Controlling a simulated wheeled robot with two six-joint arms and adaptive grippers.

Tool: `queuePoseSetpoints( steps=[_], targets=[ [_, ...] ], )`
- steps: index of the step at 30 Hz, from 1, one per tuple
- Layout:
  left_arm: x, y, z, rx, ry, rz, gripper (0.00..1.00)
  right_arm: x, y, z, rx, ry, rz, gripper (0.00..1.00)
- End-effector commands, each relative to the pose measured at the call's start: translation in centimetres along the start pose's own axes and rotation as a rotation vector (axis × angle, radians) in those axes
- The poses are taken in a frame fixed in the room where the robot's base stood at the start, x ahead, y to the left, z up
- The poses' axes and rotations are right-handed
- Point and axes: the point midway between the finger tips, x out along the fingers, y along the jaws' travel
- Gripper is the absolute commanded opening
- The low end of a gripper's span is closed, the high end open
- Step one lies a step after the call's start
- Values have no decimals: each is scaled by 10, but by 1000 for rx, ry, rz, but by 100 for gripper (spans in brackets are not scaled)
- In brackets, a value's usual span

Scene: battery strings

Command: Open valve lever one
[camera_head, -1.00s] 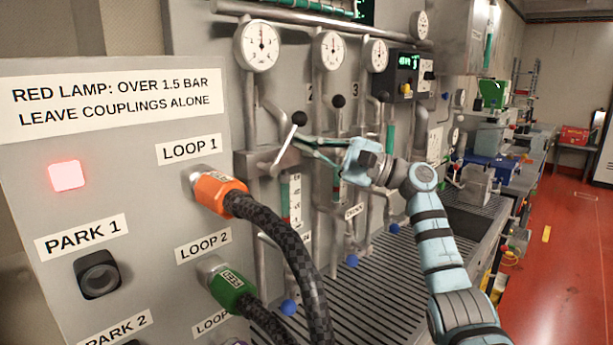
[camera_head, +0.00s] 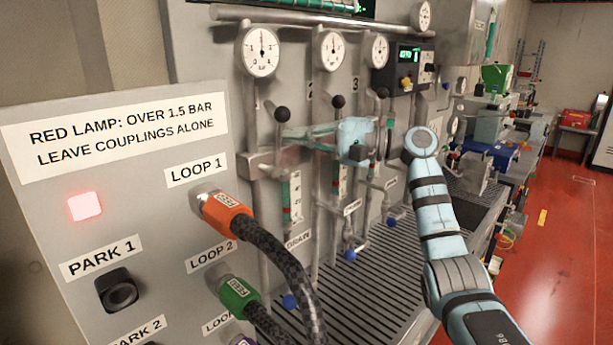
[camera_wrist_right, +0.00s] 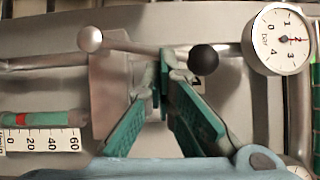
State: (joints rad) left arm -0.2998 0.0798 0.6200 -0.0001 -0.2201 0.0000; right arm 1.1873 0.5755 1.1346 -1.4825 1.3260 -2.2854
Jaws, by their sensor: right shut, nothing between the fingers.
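Valve lever one, with a black knob (camera_head: 282,114) on a thin silver rod, is on the first pipe, below the leftmost gauge (camera_head: 258,51). It points up in the head view. In the right wrist view its knob (camera_wrist_right: 203,58) is just right of the fingertips, and its rod runs left to a silver ball end (camera_wrist_right: 90,40). My right gripper (camera_head: 287,133) reaches in from the right, shut and empty, its tips at the rod just below the knob. The fingers hide part of the rod; I cannot tell if they touch it. My left gripper is out of view.
A similar black-knobbed lever (camera_head: 338,102) stands on the second pipe, close above my right gripper. An orange coupling (camera_head: 226,212) and a green coupling (camera_head: 238,297) with dark hoses are at lower left. The red lamp (camera_head: 85,206) is lit. A slotted tray (camera_head: 345,290) lies below.

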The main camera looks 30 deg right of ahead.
Motion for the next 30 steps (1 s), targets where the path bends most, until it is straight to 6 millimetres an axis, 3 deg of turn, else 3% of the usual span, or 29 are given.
queuePoseSetpoints(
  steps=[30],
  targets=[
    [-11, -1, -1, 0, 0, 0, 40, 4, -3, 5, -74, -1, 50, 0]
  ],
)
